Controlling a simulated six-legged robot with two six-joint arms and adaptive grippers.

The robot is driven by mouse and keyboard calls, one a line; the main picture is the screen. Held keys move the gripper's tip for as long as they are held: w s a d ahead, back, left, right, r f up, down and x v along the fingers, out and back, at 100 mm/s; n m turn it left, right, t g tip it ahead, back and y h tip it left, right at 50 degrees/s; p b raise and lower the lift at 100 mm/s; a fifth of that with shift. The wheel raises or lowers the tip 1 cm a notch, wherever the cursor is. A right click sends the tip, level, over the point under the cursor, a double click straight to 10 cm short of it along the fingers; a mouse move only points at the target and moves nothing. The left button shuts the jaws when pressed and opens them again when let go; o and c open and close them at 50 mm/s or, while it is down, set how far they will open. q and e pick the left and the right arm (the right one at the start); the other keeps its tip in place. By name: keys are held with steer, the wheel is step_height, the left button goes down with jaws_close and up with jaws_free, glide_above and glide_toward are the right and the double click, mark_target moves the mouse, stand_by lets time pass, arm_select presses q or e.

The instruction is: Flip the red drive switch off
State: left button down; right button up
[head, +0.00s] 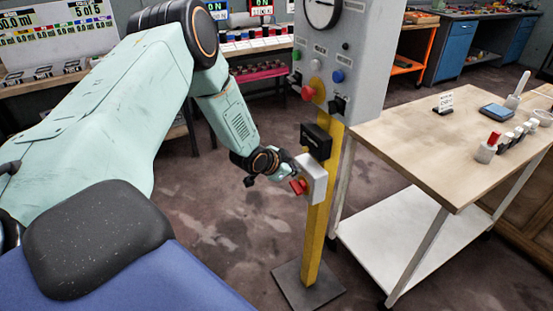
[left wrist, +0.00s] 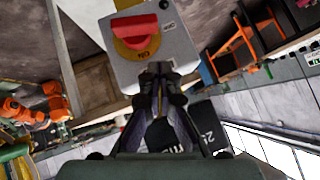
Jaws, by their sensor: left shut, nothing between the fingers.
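The red drive switch (head: 298,186) is a red handle on the face of a small pale grey box (head: 318,173) on the yellow post. In the left wrist view the red handle (left wrist: 136,32) sits over a yellow disc on the box (left wrist: 178,50), whose small lettering I cannot read surely. My left gripper (left wrist: 160,70) is shut and empty, its tips at the box's edge beside the disc; I cannot tell whether they touch the box. In the head view the left gripper (head: 287,172) is beside the box, just above the handle. My right gripper is not in view.
The yellow post (head: 318,228) stands on a dark floor plate (head: 308,288) and carries a grey panel (head: 345,62) with a red knob and gauge. A black box (head: 316,141) sits just above the switch box. A wooden-topped table (head: 430,150) stands close right.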

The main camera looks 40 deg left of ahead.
arm_select(q)
steer(key=p+v, duration=0.5)
steer(key=v, duration=0.6)
steer(key=shift+w+r, duration=0.25)
steer(key=shift+r, duration=0.3)
steer(key=shift+w+a+f, duration=0.1)
steer(key=shift+a, duration=0.05)
